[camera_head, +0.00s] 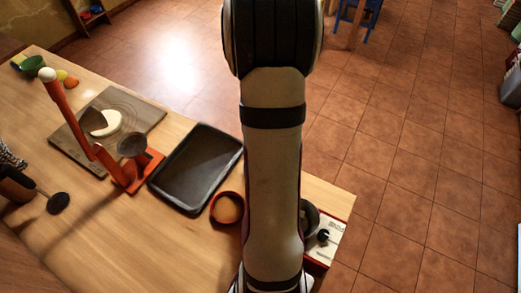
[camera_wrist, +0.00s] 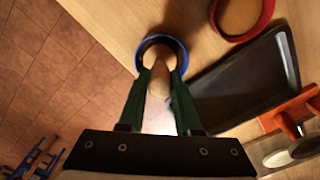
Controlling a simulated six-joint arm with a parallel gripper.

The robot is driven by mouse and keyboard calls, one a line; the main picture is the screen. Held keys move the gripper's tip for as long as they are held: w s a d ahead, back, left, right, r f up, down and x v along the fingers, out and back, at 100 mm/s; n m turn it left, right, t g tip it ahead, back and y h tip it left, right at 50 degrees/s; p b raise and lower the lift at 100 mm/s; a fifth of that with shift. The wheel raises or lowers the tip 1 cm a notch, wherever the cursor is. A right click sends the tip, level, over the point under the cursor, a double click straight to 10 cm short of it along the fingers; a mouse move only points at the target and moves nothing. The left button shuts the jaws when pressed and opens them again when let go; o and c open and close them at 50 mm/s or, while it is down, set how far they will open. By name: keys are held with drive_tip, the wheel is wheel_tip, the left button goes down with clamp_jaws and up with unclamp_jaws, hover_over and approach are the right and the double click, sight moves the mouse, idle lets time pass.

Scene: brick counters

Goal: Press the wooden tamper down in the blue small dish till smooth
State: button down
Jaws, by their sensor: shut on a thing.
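My gripper (camera_wrist: 161,78) has green fingers and is shut on the wooden tamper (camera_wrist: 158,88), a pale rounded piece, in the wrist view. The blue small dish (camera_wrist: 182,52) lies just past the fingertips, its blue rim showing around the far end of the tamper. The tamper's end overlaps the dish opening; I cannot tell whether it touches what is inside. The dish's inside is dark and mostly covered by the tamper and fingers. In the head view my arm hides the gripper, the tamper and the blue dish.
A red round dish (camera_head: 240,204) with brown contents stands close by. Beside it lies a black tray (camera_head: 196,168). An orange lever press (camera_head: 72,120) stands left of the tray, by a board (camera_head: 145,113) with pale dough. A dark pot (camera_head: 309,216) is right of my arm.

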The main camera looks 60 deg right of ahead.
drive_tip(key=shift+f, duration=1)
drive_tip(key=shift+r, duration=1.05)
drive_tip(key=shift+f, duration=1.05)
drive_tip(key=shift+r, duration=1.05)
drive_tip(key=shift+w+d, duration=0.15)
drive_tip(key=shift+w, duration=0.05)
